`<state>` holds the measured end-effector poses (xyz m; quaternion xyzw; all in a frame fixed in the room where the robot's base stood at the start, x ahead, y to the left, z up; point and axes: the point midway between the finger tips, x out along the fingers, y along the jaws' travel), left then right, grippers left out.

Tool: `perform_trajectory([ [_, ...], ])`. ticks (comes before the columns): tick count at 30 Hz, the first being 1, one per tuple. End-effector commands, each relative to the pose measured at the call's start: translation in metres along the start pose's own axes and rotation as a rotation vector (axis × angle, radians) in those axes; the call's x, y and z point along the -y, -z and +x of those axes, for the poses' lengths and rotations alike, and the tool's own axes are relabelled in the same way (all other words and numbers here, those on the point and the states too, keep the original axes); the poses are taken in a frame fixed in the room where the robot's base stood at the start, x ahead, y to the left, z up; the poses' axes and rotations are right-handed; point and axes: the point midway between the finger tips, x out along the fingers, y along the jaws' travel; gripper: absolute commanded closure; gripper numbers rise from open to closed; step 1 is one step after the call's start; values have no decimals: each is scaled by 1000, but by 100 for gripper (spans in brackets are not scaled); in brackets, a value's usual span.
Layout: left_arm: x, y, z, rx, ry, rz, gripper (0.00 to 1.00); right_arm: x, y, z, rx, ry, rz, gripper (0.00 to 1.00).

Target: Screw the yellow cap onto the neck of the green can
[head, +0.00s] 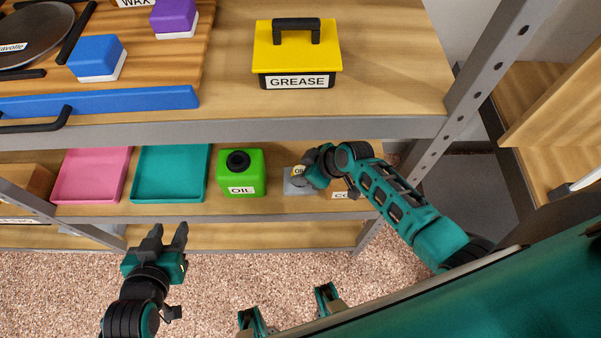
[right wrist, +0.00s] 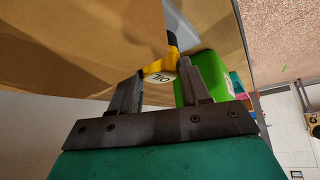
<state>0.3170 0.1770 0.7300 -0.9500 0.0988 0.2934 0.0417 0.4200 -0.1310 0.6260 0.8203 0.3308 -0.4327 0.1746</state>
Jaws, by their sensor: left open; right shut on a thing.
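The green can (head: 228,180), labelled OIL, stands on the lower shelf with its black neck (head: 238,161) uncovered. It also shows in the right wrist view (right wrist: 211,72), partly behind a finger. My right gripper (head: 306,174) is just right of the can, apart from it. It is shut on the yellow cap (head: 297,170), which has a white OIL label. The cap also shows between the fingertips in the right wrist view (right wrist: 158,65); my gripper hides much of it in the head view. My left gripper (head: 165,234) is open and empty, in front of the lower shelf.
A grey plate (head: 293,187) lies under my right gripper. A teal tray (head: 170,174) and a pink tray (head: 92,175) lie left of the can. The upper shelf edge (head: 260,130) overhangs behind. A yellow GREASE box (head: 297,58) stands above. A steel post (head: 470,95) rises at right.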

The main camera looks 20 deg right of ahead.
Motion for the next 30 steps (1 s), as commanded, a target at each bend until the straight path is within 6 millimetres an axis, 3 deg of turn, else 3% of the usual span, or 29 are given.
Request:
perform_trajectory([
  [1,0,-2,1,0,0,0,57,0,-1,2,0,0,0,90],
  [2,0,-1,1,0,0,0,57,0,0,1,0,0,0,52],
  [10,0,-1,0,1,0,0,57,0,0,1,0,0,0,26],
  [19,0,-1,-2,5,-1,-1,57,0,1,-2,0,0,0,24],
  [30,0,24,-20,7,-1,-1,57,0,13,-30,1,1,-1,24],
])
